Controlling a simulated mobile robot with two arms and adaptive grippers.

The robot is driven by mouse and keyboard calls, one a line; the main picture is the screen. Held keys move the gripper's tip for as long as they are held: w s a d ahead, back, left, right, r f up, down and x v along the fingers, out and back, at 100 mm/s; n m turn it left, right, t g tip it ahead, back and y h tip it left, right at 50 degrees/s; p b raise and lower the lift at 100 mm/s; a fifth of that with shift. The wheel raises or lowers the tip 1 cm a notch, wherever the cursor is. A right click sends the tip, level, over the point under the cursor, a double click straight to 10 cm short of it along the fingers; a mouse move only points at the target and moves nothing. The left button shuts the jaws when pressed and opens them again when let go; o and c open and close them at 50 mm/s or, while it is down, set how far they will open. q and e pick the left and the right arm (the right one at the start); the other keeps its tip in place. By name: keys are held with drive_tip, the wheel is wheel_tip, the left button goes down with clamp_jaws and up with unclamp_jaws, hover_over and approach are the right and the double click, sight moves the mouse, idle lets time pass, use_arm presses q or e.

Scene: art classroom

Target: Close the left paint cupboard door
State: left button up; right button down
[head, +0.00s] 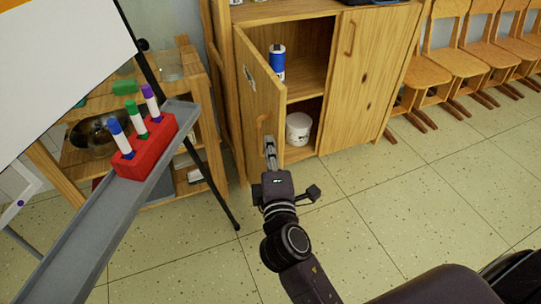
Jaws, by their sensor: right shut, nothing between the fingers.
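The wooden paint cupboard (377,70) stands at the top middle. Its left door (257,88) is partly open and swings out toward me; its right door (357,85) is shut. Inside the open half are a blue bottle (277,64) on the upper shelf and a white tub (299,128) below. My right gripper (270,148) is shut and empty, at the lower free edge of the left door. I cannot tell whether it touches the door. My left gripper is not in view.
A whiteboard easel with a grey tray (108,222) stands at the left; a red holder (146,150) with several markers sits on it. A wooden shelf cart is behind it. Wooden chairs (455,58) line the right wall. The tiled floor (420,190) is clear at right.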

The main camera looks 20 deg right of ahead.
drive_tip(key=shift+x, duration=1.55)
drive_tip(key=shift+d, duration=0.1)
